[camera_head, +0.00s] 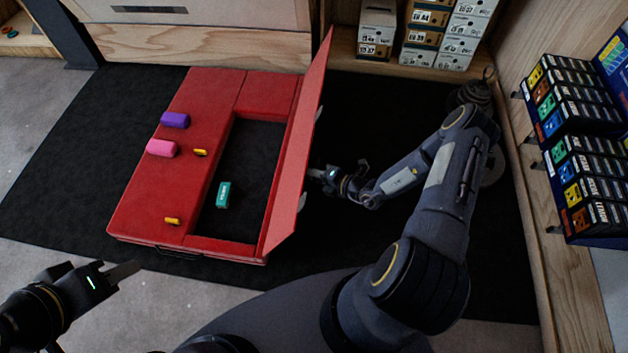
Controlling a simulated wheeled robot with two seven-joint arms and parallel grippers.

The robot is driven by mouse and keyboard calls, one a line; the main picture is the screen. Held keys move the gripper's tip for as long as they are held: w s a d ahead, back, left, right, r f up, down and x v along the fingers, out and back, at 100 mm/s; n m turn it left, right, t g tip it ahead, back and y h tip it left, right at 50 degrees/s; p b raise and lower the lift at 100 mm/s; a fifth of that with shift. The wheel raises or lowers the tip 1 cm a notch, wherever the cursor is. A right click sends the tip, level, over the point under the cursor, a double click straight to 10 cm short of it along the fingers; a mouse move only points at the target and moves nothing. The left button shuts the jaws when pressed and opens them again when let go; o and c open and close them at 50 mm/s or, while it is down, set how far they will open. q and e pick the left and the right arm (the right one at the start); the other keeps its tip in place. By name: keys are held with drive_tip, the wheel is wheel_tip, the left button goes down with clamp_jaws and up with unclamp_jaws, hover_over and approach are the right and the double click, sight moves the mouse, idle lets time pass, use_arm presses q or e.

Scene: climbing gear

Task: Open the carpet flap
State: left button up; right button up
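The carpet flap (298,155) is a long red panel on the right side of the red pad (150,195). It stands raised on edge, tilted, beside a dark rectangular opening (248,165) in the pad. My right gripper (316,174) is at the flap's outer right face, at or very near it; its fingertips are too small to tell if they touch or grip. My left gripper (125,271) is at the lower left, apart from the pad and in front of its near left corner. Whether its fingers are open is unclear.
A teal block (223,195) lies in the opening. Purple (175,120) and pink (161,148) rolls and two small yellow items (200,153) lie on the pad. The pad rests on a black mat (60,155). Shoe boxes (425,30) stand behind; a rack (580,140) is right.

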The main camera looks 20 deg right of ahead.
drive_tip(key=s+a+p+v, duration=0.1)
drive_tip(key=p+v, duration=0.1)
drive_tip(key=v, duration=0.6)
drive_tip(key=shift+s+a, duration=0.15)
drive_tip(key=shift+s, duration=0.2)
drive_tip(key=shift+s, duration=0.1)
drive_tip(key=p+v, duration=0.2)
drive_tip(key=v, duration=0.6)
drive_tip(key=shift+s+d, duration=0.3)
drive_tip(key=shift+s, duration=0.05)
idle(0.8)
